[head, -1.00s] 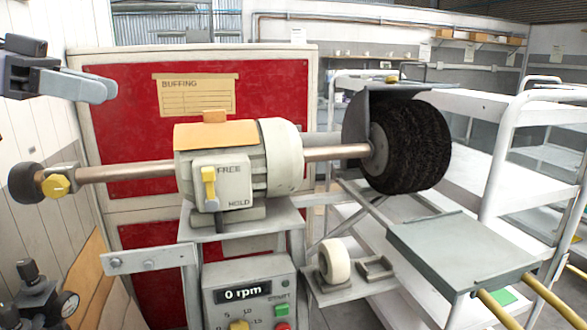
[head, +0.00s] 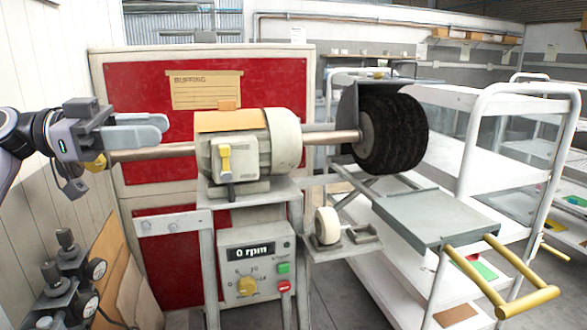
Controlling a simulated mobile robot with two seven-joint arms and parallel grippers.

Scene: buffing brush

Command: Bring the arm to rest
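My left gripper (head: 164,128) is at the left of the head view, in front of the left end of the shaft (head: 155,153). Its grey fingers point right and lie almost one over the other, so any gap between them is hidden. Nothing shows in it. The buffing machine's motor (head: 245,145) has a yellow lever (head: 224,160) on its front box. The dark round brush (head: 392,133) is on the right end of the shaft. A yellow part (head: 95,163) at the left shaft end is partly covered by my gripper. My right gripper is out of view.
The control box (head: 255,300) below reads 0 rpm. A grey shelf (head: 425,215) with a yellow handle (head: 515,300) juts out at right, before a white rack (head: 465,150). Gauges and fittings (head: 75,270) stand at lower left. A red panel (head: 130,85) is behind the machine.

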